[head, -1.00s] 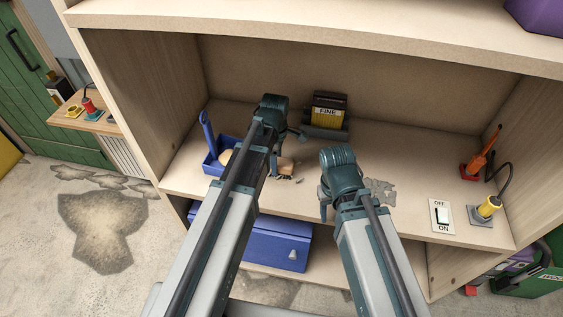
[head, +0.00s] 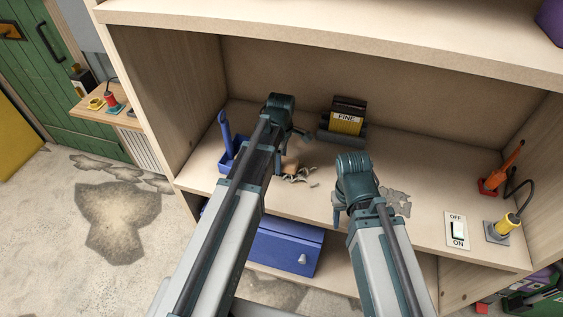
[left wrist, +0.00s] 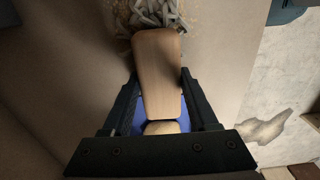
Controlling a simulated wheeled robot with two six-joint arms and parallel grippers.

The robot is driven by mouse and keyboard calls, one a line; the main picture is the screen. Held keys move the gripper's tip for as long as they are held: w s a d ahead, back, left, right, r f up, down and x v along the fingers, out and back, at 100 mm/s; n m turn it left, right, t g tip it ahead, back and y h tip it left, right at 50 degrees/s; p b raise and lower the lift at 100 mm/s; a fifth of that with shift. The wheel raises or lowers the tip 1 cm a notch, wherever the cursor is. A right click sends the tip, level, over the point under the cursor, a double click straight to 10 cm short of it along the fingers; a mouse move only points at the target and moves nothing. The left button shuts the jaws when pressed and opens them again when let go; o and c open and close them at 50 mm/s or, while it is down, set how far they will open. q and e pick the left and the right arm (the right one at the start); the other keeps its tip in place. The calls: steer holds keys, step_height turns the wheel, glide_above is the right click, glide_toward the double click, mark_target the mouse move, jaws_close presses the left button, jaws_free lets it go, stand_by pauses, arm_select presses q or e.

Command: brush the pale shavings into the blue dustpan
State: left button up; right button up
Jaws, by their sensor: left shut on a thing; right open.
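My left gripper (head: 290,145) is shut on the wooden brush (head: 291,164), just above the shelf; its pale wooden body (left wrist: 158,70) lies between the fingers in the left wrist view. Pale curled shavings (head: 300,177) lie on the shelf beside the brush, near the front edge. Curled strips (left wrist: 155,14) also show at the brush's far end in the left wrist view. The blue dustpan (head: 227,158) is to the left, its handle upright, partly hidden by my left arm. Some blue (left wrist: 138,120) shows behind the brush. My right gripper (head: 344,205) is open and empty over the shelf.
A box marked FINE (head: 346,117) stands at the back of the shelf. A blue drawer box (head: 285,245) is below.

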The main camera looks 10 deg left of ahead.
mark_target(293, 160)
arm_select(q)
steer(key=shift+w, duration=0.55)
steer(key=shift+s+d, duration=0.1)
steer(key=shift+s+d, duration=0.1)
steer(key=shift+d, duration=1.65)
steer(key=shift+d, duration=0.1)
steer(key=shift+d, duration=1.65)
steer(key=shift+s+d+f, duration=0.1)
steer(key=shift+s+d, duration=0.05)
steer(key=shift+d, duration=1.55)
